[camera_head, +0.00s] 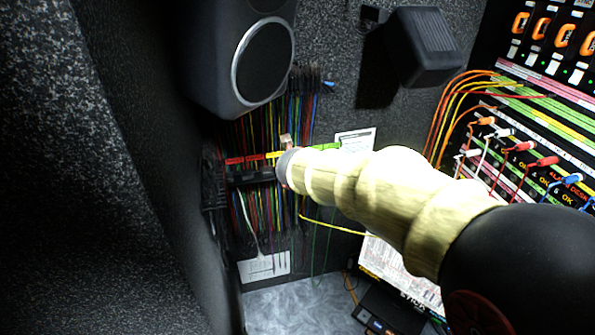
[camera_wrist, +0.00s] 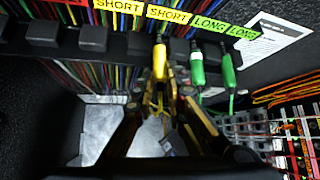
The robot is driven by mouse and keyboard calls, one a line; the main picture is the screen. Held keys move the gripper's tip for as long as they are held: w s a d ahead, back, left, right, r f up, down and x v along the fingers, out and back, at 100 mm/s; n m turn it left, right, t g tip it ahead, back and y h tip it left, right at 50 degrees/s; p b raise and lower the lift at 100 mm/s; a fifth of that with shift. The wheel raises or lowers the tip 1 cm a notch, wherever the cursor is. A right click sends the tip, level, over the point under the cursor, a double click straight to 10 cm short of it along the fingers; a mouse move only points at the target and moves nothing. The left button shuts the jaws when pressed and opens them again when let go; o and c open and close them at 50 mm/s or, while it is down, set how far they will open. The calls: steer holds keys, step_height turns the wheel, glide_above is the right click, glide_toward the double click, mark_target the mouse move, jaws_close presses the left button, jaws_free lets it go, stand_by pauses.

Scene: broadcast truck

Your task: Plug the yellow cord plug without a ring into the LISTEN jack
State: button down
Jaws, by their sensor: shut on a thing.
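The yellow cord plug (camera_wrist: 160,62) hangs below the yellow SHORT labels on the cord rack in the wrist view. My gripper (camera_wrist: 160,88) is below the rack, its fingers shut around the lower part of this plug. In the head view my pale-sleeved arm reaches to the rack and hides the gripper and the plug. A yellow cord (camera_head: 335,226) trails right below the arm. The jack panel (camera_head: 515,160) is at the right; I cannot read a LISTEN label on it.
Two green plugs (camera_wrist: 197,68) hang close right of the yellow one. Dark rack blocks (camera_wrist: 93,38) stand to the left. A speaker (camera_head: 240,55) overhangs the rack. Red, white and blue plugs (camera_head: 520,147) with orange and yellow cords crowd the right panel.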

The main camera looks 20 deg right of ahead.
steer(key=shift+r, duration=0.15)
steer(key=shift+r+p, duration=1.15)
steer(key=shift+p, duration=0.25)
steer(key=shift+s, duration=0.1)
steer(key=shift+s, duration=1.4)
steer(key=shift+f, duration=0.15)
